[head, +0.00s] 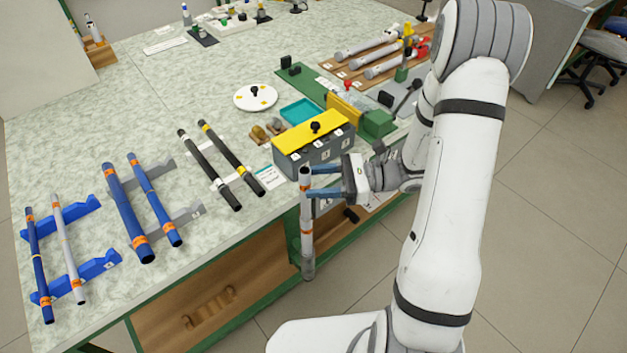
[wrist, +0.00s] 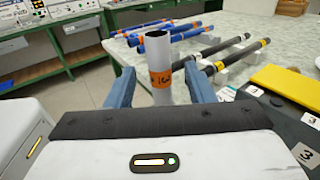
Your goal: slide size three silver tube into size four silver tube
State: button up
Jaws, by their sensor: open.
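A silver tube with orange bands (head: 307,228) stands upright at the table's front edge. In the wrist view its open top end (wrist: 158,48) and an orange label sit between my fingers. My gripper (head: 311,182) is open around the tube's upper part, its blue fingers on either side, with gaps in the wrist view. I cannot tell what supports the tube's lower end. A thinner silver tube (head: 68,249) with orange bands lies across a blue rack (head: 97,264) at the far left.
Blue tubes (head: 128,213) and black tubes (head: 209,169) lie on racks to the left. A grey box with a yellow lid (head: 308,133) stands just behind my gripper. Thick grey tubes (head: 368,45) lie on a wooden board at the back. Open floor lies before the table.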

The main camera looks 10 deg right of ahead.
jog(key=d, duration=0.6)
jog(key=shift+d, duration=0.4)
jog(key=shift+s+r, duration=0.1)
